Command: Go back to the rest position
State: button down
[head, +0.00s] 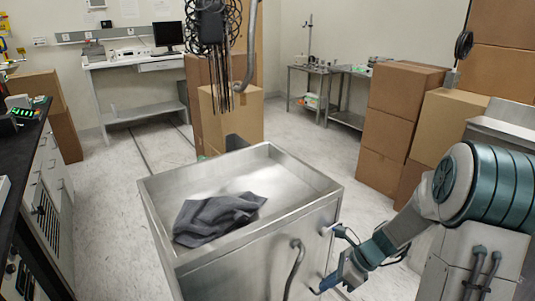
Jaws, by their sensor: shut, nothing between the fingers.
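My gripper (322,286) is at the end of my teal and grey arm, which reaches in from the right. It is low, in front of the near right side of a metal cart (316,205), close to the cart's bent handle. The gripper is shut and empty. Its fingertips are small in view, and I cannot tell whether they touch the cart. A crumpled dark grey cloth (215,217) lies in the cart's shallow tray top, apart from the gripper.
Stacked cardboard boxes (397,100) stand at the right, behind my arm. Another tall box (236,112) stands behind the cart, below hanging black cables (212,35). A dark-topped counter (22,150) runs along the left. Floor (105,215) is clear between counter and cart.

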jog(key=s+r+n+t+h+p, duration=0.1)
jog(key=s+r+n+h+p, duration=0.2)
jog(key=r+n, duration=0.8)
jog(key=s+r+n+t+h+p, duration=0.1)
jog(key=s+r+n+h+p, duration=0.3)
jog(key=r, duration=1.3)
jog(key=s+a+n+p, duration=0.1)
jog(key=s+n+p, duration=0.3)
jog(key=s+n, duration=0.3)
jog(key=shift+s+n+h, duration=0.3)
jog(key=shift+s, duration=0.1)
